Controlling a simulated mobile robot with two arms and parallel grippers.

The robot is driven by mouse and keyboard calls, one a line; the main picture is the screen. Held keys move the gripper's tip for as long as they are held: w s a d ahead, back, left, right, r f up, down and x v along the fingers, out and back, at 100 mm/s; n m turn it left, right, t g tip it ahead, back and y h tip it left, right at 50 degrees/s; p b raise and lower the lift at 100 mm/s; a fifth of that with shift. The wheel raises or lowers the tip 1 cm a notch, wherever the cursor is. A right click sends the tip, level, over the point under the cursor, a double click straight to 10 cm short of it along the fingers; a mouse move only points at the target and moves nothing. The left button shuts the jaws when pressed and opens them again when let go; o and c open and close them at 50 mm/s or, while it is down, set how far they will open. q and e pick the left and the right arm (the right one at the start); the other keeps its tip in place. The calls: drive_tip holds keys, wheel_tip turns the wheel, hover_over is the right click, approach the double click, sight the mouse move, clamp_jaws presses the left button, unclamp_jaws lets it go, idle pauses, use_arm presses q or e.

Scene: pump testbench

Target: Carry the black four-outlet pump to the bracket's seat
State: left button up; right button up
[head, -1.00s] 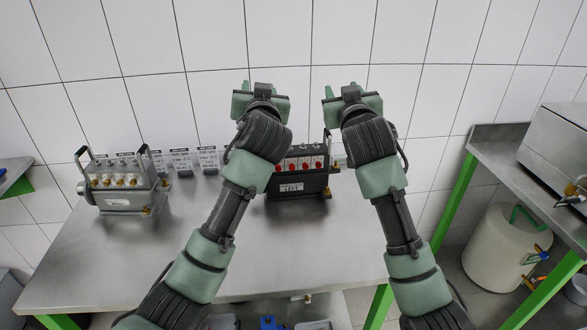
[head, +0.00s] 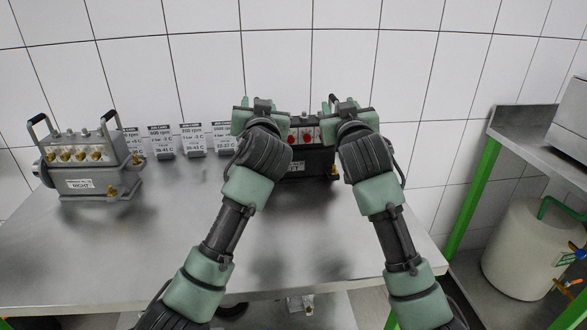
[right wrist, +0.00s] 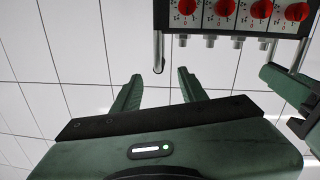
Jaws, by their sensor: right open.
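The black pump (head: 308,168) with red knobs stands on the steel table, partly hidden behind my forearms in the head view. In the right wrist view the pump (right wrist: 230,33) shows upside down, with a row of red dials, metal outlets and a handle post at each end. My right gripper (head: 340,104) is at the pump's right end. Its fingers are open and apart, with the near handle post (right wrist: 158,50) showing beyond and between the tips. My left gripper (head: 256,104) is at the pump's left end; its jaws are unclear. I cannot make out the bracket's seat.
A grey pump unit (head: 90,165) with brass outlets and two black handles stands at the table's left. Several printed cards (head: 192,140) stand along the wall. A side shelf (head: 515,122) and a white canister (head: 525,250) are at the right. The table's front middle is clear.

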sight(335, 103)
use_arm(q)
drive_tip(key=shift+f, duration=0.45)
drive_tip(key=shift+r, duration=0.1)
use_arm(e)
drive_tip(key=shift+f, duration=0.35)
use_arm(q)
drive_tip(key=shift+w, duration=0.3)
drive_tip(key=w+a, duration=0.1)
drive_tip(key=w, duration=0.6)
drive_tip(key=shift+a, duration=0.2)
use_arm(e)
drive_tip(key=shift+w+a, duration=0.2)
drive_tip(key=shift+w, duration=1.75)
drive_tip(key=shift+w+a, duration=0.15)
drive_tip(key=shift+w, duration=1.75)
use_arm(q)
clamp_jaws()
use_arm(e)
clamp_jaws()
